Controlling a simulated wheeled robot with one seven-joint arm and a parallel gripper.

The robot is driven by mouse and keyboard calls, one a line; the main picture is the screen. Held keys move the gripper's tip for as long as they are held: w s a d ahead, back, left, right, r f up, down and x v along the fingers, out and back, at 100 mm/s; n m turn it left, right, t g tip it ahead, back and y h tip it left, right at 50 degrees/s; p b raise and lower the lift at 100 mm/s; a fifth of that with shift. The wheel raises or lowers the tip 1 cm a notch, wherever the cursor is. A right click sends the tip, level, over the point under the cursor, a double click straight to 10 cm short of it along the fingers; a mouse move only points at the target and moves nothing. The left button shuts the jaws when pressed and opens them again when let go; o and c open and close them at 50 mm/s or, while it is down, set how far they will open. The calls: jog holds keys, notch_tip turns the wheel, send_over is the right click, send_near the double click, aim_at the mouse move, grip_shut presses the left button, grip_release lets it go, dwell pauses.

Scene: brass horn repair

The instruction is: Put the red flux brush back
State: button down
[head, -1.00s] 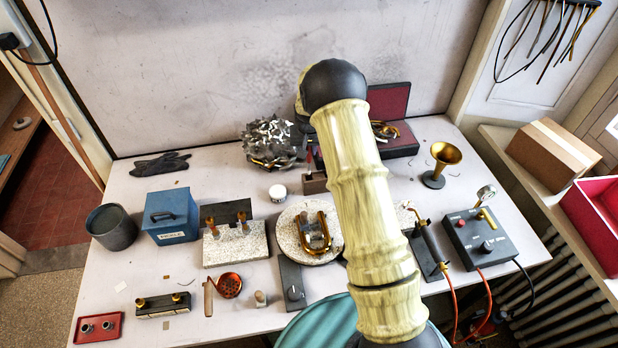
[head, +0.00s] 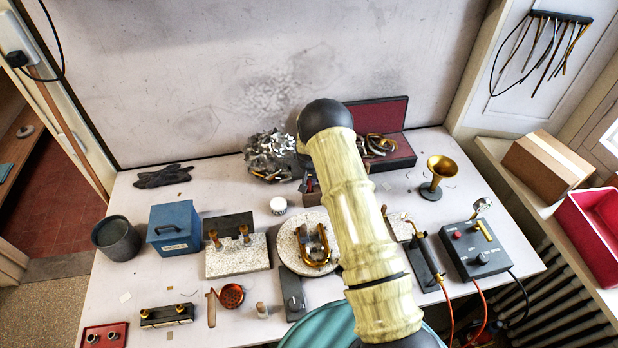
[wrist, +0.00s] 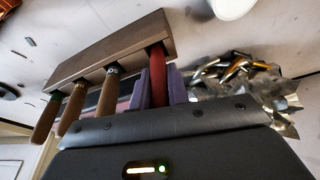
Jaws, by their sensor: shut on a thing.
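The red flux brush (wrist: 157,82) shows in the wrist view as a red handle between the two purple finger pads of my gripper (wrist: 160,78). My gripper is shut on it. The brush's far end meets the right end of a wooden brush rack (wrist: 108,48); how deep it sits in the rack is hidden. Several wooden-handled brushes (wrist: 107,90) stand in the same rack, left of the red one. In the head view the rack (head: 313,199) is partly behind my arm, and my gripper is mostly hidden.
A heap of metal scraps (head: 268,155) lies left of the rack, and an open red-lined case (head: 378,118) lies behind it. A white jar (head: 278,205) and a round pad with a brass tube (head: 317,245) are close in front.

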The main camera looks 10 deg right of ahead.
jog(key=shift+f, duration=0.2)
jog(key=c, duration=1.4)
grip_release()
jog(key=shift+o, duration=0.2)
jog(key=shift+r, duration=0.1)
jog(key=shift+r, duration=0.15)
jog(key=b+v, duration=0.4)
jog(key=v, duration=0.7)
jog(key=shift+s+r, duration=0.2)
jog(key=shift+r, duration=0.2)
